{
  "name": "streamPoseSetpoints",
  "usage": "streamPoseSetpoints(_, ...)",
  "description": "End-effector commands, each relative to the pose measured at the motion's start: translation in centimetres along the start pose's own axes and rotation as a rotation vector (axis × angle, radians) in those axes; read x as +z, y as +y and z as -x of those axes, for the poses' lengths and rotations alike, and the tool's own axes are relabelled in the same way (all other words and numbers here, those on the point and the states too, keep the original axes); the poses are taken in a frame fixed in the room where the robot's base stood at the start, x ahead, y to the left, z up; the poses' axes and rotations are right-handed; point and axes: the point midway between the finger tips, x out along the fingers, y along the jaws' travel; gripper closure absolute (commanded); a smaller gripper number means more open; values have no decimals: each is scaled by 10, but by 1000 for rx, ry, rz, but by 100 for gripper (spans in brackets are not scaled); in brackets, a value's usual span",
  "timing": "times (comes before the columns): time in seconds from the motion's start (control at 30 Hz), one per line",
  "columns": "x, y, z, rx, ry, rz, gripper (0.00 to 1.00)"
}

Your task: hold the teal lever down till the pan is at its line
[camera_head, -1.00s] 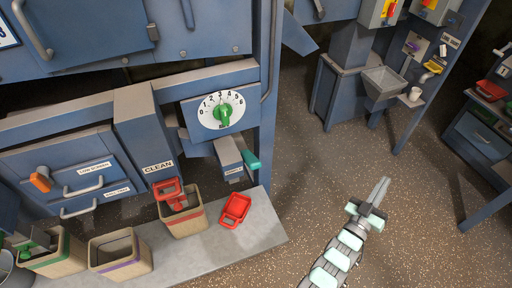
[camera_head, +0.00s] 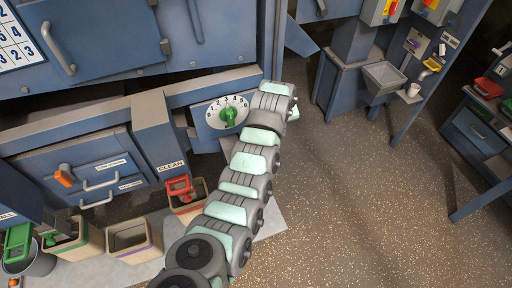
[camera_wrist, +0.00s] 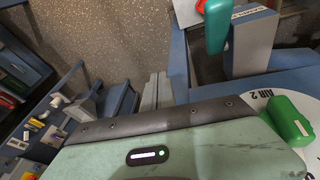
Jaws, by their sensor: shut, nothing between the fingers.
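The teal lever (camera_wrist: 217,28) shows at the top of the wrist view, sticking out from a grey-blue box (camera_wrist: 254,42). In the head view my arm hides it. My gripper (camera_wrist: 156,90) shows in the wrist view as two grey fingers close together, shut and empty. The fingers are to the lower left of the lever in the picture, apart from it. In the head view the fingers are hidden behind my arm, whose end is beside the white dial (camera_head: 211,122) with its green knob (camera_head: 229,117). I cannot make out a pan with a line.
A red scoop (camera_head: 180,188) sits at a tan bin (camera_head: 187,213) under the CLEAN chute (camera_head: 154,140). More bins (camera_head: 134,240) stand to its left. The speckled floor right of my arm is clear. A grey hopper (camera_head: 384,80) stands at the back right.

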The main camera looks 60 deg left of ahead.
Motion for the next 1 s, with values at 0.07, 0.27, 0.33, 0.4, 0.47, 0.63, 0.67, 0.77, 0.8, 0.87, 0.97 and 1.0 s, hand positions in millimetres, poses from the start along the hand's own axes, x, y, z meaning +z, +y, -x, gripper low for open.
streamPoseSetpoints(0.07,-7,-31,29,-67,-64,41,100)
streamPoseSetpoints(0.27,-3,-80,68,-181,-181,110,100)
streamPoseSetpoints(0.33,-2,-87,75,-198,-199,120,100)
streamPoseSetpoints(0.4,-1,-91,78,-207,-209,125,100)
streamPoseSetpoints(0.47,0,-91,78,-209,-211,126,100)
streamPoseSetpoints(0.63,0,-91,77,-208,-210,126,100)
streamPoseSetpoints(0.67,0,-91,77,-208,-209,126,100)
streamPoseSetpoints(0.77,0,-91,76,-207,-209,125,100)
streamPoseSetpoints(0.8,0,-92,74,-207,-209,125,100)
streamPoseSetpoints(0.87,0,-92,70,-207,-208,125,100)
streamPoseSetpoints(0.97,4,-95,59,-208,-211,125,100)
streamPoseSetpoints(1.0,6,-97,53,-210,-213,124,100)
